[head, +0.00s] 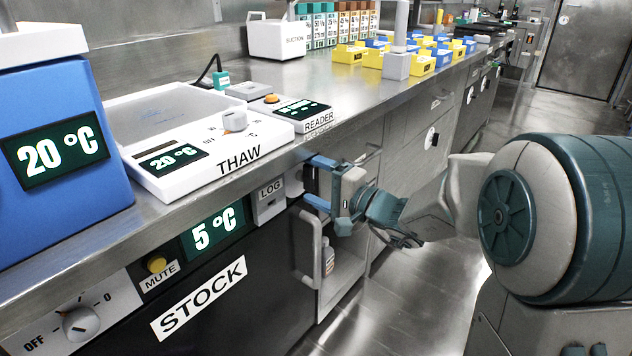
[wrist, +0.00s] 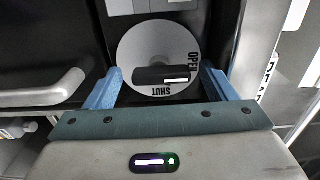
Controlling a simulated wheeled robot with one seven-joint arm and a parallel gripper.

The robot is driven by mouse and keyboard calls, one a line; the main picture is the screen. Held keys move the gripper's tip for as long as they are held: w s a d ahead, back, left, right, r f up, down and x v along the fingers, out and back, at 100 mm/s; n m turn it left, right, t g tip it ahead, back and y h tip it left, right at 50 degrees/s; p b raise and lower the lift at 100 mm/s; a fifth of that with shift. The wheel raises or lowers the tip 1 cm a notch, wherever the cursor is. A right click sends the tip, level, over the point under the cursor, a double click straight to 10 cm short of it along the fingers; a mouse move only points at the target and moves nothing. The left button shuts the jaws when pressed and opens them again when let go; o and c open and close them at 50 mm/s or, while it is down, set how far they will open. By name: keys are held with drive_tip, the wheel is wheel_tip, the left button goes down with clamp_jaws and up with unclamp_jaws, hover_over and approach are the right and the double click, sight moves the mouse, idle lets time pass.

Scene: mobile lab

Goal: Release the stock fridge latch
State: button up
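The stock fridge (head: 130,310) has a dark front with a STOCK label and a display reading 5 °C. Its latch is a round grey dial (wrist: 150,50) with a dark bar-shaped knob (wrist: 150,74) across it. OPEN is printed at the dial's right and SHUT at its bottom in the wrist view. A white mark sits on the knob's right end. My gripper (wrist: 161,88) is open, its blue fingers on the left and right of the knob, with gaps visible. In the head view my gripper (head: 319,182) faces the fridge's right end and mostly hides the dial.
A vertical grey handle (head: 308,250) stands out from the fridge below my gripper. The steel counter (head: 200,215) overhangs just above, carrying the THAW unit (head: 185,140). An open shelf with a bottle (head: 327,257) is at the right. The floor (head: 410,300) is clear.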

drive_tip(key=p+v, duration=0.3)
drive_tip(key=v, duration=1)
drive_tip(key=shift+s+d, duration=0.25)
drive_tip(key=shift+d, duration=0.05)
